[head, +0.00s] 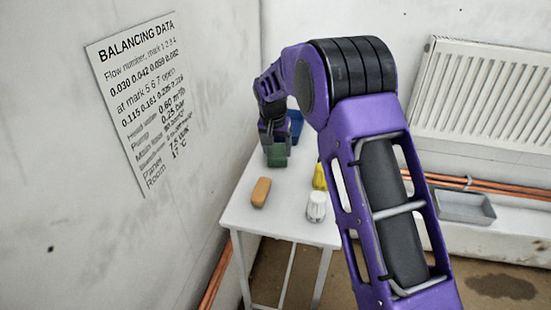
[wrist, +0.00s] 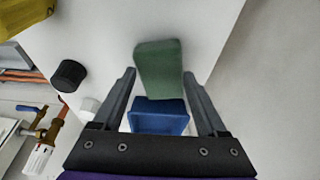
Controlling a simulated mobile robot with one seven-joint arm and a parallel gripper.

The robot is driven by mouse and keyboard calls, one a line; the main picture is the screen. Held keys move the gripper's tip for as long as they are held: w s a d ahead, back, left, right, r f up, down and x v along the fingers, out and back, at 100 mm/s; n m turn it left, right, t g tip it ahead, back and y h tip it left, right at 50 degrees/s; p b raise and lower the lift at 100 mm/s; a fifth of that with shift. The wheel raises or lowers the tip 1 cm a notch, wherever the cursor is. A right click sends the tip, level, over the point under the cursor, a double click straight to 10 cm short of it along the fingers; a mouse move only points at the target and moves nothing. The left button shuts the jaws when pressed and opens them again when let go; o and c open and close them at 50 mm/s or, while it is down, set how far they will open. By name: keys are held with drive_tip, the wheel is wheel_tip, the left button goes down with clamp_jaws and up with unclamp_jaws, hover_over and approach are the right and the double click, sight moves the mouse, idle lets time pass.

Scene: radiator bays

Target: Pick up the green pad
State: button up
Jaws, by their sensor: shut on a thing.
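The green pad (head: 276,157) is at my gripper (head: 274,141) over the far part of the white table. In the wrist view the green pad (wrist: 159,68) sits between the two fingertips of my gripper (wrist: 160,76), with a finger close along each side. My gripper is shut on it. I cannot tell how far the pad is above the table top. The fingertips are small in the head view.
On the white table (head: 238,212) are an orange-brown block (head: 260,192), a white knob-like thing (head: 316,206), a yellow thing (head: 319,177) partly behind my arm and a blue container (head: 296,122). A grey tray (head: 463,206) stands under the radiator (head: 482,100). A wall borders the table's left.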

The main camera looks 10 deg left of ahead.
sight(273, 156)
drive_tip(key=shift+s+a+f, duration=0.3)
drive_tip(key=shift+a+f, duration=0.1)
drive_tip(key=shift+a, duration=0.15)
drive_tip(key=r, duration=0.2)
drive_tip(key=r+p, duration=0.1)
drive_tip(key=r, duration=0.5)
drive_tip(key=shift+w+p, duration=0.25)
drive_tip(key=shift+p, duration=0.15)
clamp_jaws()
drive_tip(key=shift+d+r, duration=0.2)
drive_tip(key=shift+r, duration=0.4)
drive_tip(key=o, duration=0.9)
unclamp_jaws()
drive_tip(key=shift+o, duration=0.2)
